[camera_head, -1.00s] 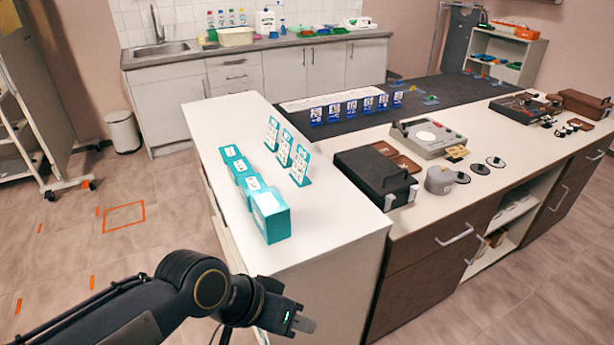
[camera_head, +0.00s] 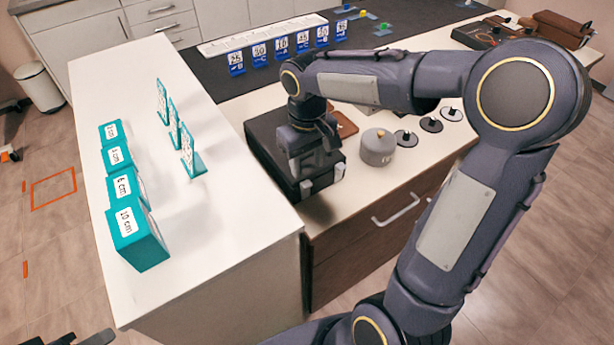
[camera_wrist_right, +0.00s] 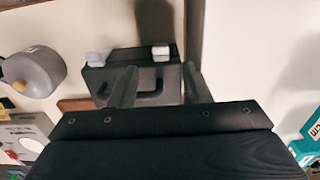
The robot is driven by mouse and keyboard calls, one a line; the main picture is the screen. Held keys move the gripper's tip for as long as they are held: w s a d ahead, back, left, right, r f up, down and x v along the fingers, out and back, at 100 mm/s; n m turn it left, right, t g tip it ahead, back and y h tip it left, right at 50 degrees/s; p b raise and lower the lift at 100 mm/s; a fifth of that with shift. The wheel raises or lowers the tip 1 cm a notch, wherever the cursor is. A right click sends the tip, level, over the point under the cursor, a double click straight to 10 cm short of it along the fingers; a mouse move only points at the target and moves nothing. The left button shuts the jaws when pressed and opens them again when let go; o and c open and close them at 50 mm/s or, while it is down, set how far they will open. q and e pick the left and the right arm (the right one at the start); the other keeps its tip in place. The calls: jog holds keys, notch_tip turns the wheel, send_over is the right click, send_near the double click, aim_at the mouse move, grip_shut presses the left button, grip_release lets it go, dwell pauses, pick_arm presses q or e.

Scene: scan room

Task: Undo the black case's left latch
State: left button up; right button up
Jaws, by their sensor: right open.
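The black case (camera_head: 262,128) lies closed on the pale bench, with two light grey latches on its front. The left latch (camera_head: 306,188) and the right latch (camera_head: 338,171) both show. My right gripper (camera_head: 312,160) is open and empty, above the front part of the case. In the right wrist view, its fingers (camera_wrist_right: 158,88) point toward the case front and its dark handle (camera_wrist_right: 148,98); the left latch (camera_wrist_right: 161,51) and the other latch (camera_wrist_right: 97,57) lie beyond the fingertips, seemingly untouched. A dark part, probably my left gripper (camera_head: 88,339), is cut off at the bottom edge.
A grey round pot (camera_head: 377,148) stands right of the case, with several black-knobbed discs (camera_head: 431,125) beyond. Teal boxes (camera_head: 137,236) and teal number cards (camera_head: 190,152) stand on the white counter (camera_head: 225,225) at left. The counter's near part is clear.

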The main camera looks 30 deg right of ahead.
aim_at(308, 185)
notch_tip(308, 185, down, 6)
jog(key=shift+s+r, duration=0.1)
jog(key=shift+r, duration=0.15)
grip_shut()
jog(key=s+f+t+b, duration=0.1)
jog(key=s+t+b, duration=0.1)
jog(key=b, duration=0.5)
jog(key=s+f+t+b, duration=0.2)
jog(key=t+b, duration=0.3)
jog(key=b, duration=0.3)
jog(key=s+f+t+b, duration=0.1)
jog(key=s+t+b, duration=0.1)
jog(key=b, duration=0.6)
jog(key=shift+s+d+f+t+y, duration=0.2)
jog(key=shift+f+t+y, duration=0.2)
jog(key=shift+t, duration=0.3)
jog(key=shift+t+b, duration=0.4)
jog(key=shift+b, duration=0.25)
grip_release()
jog(key=shift+r, duration=0.1)
